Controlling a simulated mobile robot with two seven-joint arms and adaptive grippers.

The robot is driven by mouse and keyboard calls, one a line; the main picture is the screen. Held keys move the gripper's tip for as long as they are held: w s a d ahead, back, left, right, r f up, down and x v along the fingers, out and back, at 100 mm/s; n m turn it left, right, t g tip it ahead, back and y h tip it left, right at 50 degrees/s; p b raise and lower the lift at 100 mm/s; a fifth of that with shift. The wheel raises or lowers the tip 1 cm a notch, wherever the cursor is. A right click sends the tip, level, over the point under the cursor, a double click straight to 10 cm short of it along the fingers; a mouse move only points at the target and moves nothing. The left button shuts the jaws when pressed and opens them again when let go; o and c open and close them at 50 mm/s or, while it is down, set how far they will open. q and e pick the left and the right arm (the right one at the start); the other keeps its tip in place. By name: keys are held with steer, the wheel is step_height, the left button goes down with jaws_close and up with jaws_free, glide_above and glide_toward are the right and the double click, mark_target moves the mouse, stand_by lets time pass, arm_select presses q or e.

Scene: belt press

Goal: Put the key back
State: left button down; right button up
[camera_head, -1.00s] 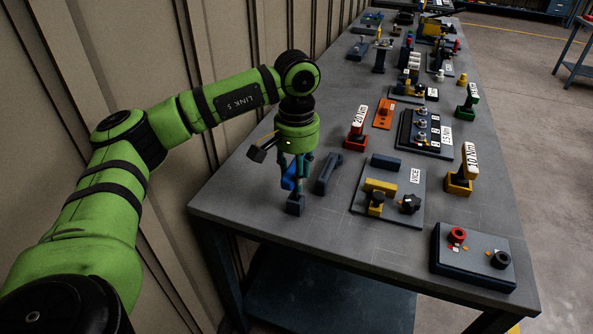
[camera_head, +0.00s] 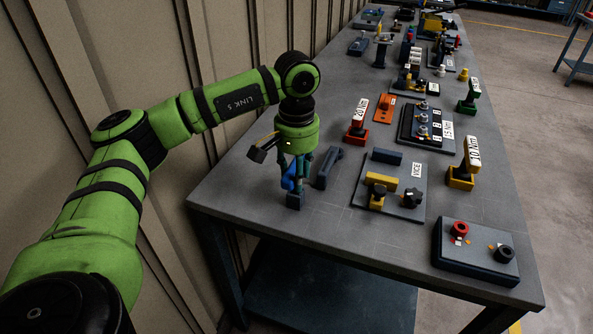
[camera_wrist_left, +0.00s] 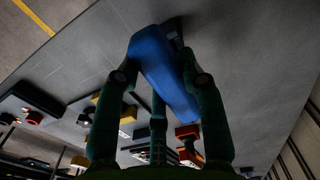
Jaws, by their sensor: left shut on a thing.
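My left gripper (camera_head: 293,187) is shut on a blue piece (camera_head: 288,179), which looks like the key's handle. The blue piece also shows between the fingers in the left wrist view (camera_wrist_left: 165,75). A dark grey block (camera_head: 296,201) is at its lower end, low over the near left part of the table. I cannot tell whether the block is part of the key or whether it touches the table. A dark grey upright holder-like piece (camera_head: 328,168) stands just right of the gripper. My right gripper is not in view.
The grey bench (camera_head: 340,222) has a vice plate (camera_head: 410,172) right of the gripper. A red-based 20 Nm tool (camera_head: 358,122), a yellow-based 10 Nm tool (camera_head: 468,165) and a control box (camera_head: 480,250) stand farther right. The bench's left edge is near a wall.

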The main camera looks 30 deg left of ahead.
arm_select(q)
steer(key=shift+f+b, duration=0.55)
steer(key=shift+f, duration=0.25)
steer(key=c, duration=0.7)
jaws_free()
step_height(320, 180, up, 12)
steer(key=shift+r, duration=0.1)
